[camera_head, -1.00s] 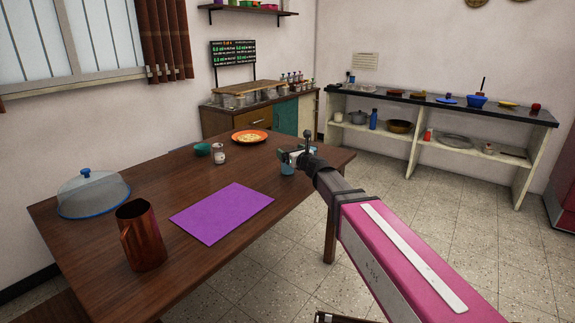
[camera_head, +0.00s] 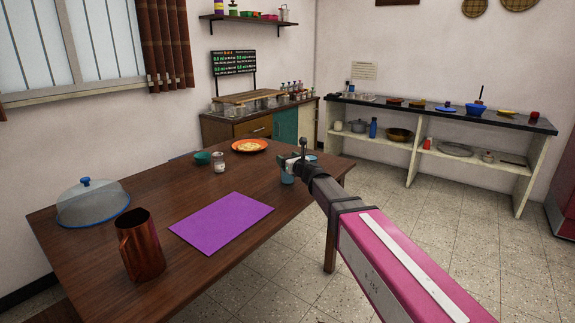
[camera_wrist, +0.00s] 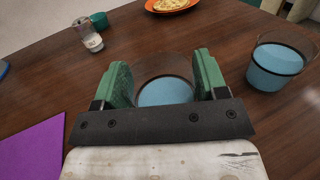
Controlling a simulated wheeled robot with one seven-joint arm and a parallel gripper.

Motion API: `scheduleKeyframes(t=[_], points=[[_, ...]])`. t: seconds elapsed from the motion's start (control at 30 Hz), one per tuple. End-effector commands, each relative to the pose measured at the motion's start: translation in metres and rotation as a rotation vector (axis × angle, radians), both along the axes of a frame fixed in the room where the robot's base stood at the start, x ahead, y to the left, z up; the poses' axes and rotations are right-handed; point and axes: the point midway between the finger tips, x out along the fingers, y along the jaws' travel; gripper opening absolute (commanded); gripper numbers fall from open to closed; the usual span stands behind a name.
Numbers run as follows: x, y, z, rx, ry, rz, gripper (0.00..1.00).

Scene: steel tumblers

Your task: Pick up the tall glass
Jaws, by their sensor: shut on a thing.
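A see-through glass (camera_wrist: 165,91) with blue in its lower part stands between the green fingers of my gripper (camera_wrist: 165,82) in the wrist view. The fingers are shut on it from both sides. The black gripper bar hides its near side. In the head view, this glass (camera_head: 287,176) shows as a small bluish shape below my gripper (camera_head: 290,164) at the table's right end. A second glass with blue in it (camera_wrist: 275,68) stands apart, to the right in the wrist view. I cannot tell whether the held glass is off the table.
Bare tabletop lies between mat and plate.

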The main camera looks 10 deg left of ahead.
Motion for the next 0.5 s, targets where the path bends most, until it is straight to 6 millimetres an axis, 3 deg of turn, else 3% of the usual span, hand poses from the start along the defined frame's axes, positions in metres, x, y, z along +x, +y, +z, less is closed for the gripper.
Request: scheduleKeyframes(t=[0.5], points=[[0.0,0.0,0.026,0.001,-0.001,0.0,0.13]])
